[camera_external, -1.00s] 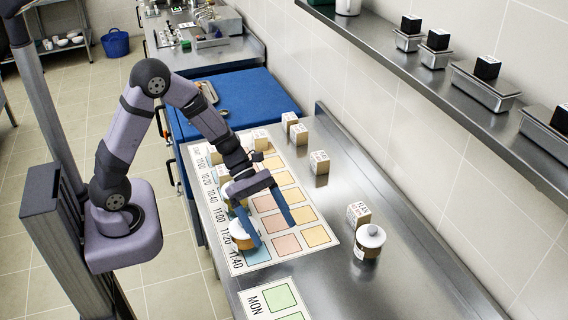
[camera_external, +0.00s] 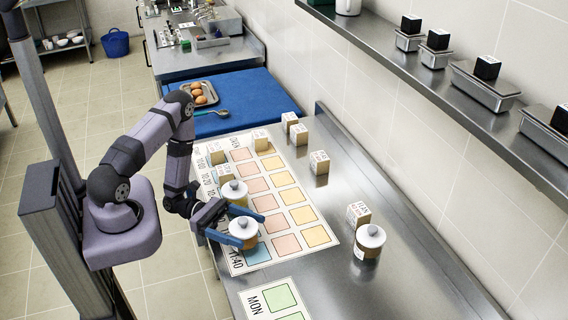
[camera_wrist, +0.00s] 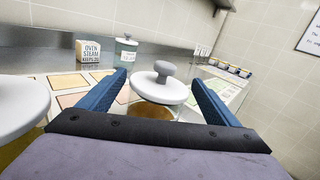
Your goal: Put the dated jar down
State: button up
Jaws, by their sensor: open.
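My gripper (camera_external: 251,230) is open and low over the left edge of the chart (camera_external: 283,256). Its blue fingers lie on either side of a white-lidded jar with a brown body (camera_external: 243,241). In the wrist view this jar (camera_wrist: 158,94) stands upright between the fingers (camera_wrist: 158,77), with visible gaps beside the lid. A second jar (camera_external: 235,191) stands just behind; a large lid and brown body show at the wrist view's left edge (camera_wrist: 18,105). A third jar (camera_external: 368,245), with a white label, stands on the steel counter at right. I cannot read a date on any jar.
Small labelled boxes stand along the chart and counter, one (camera_external: 358,214) beside the right-hand jar. A MON chart (camera_external: 272,302) lies in front.

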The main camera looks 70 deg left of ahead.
aim_at(257, 238)
jog(key=shift+s+a+f+t+y, duration=0.15)
jog(key=shift+f+t+y, duration=0.15)
jog(key=shift+f, duration=0.25)
jog(key=shift+s+a+f+t+y, duration=0.15)
jog(key=shift+f+y, duration=0.15)
jog(key=shift+f, duration=0.2)
jog(key=shift+s+a+f+t+y, duration=0.15)
jog(key=shift+f+t+y, duration=0.15)
jog(key=shift+f, duration=0.25)
jog(key=shift+x, duration=2.5)
jog(key=c, duration=1.6)
jog(key=shift+c, duration=0.2)
jog(key=shift+r, duration=0.2)
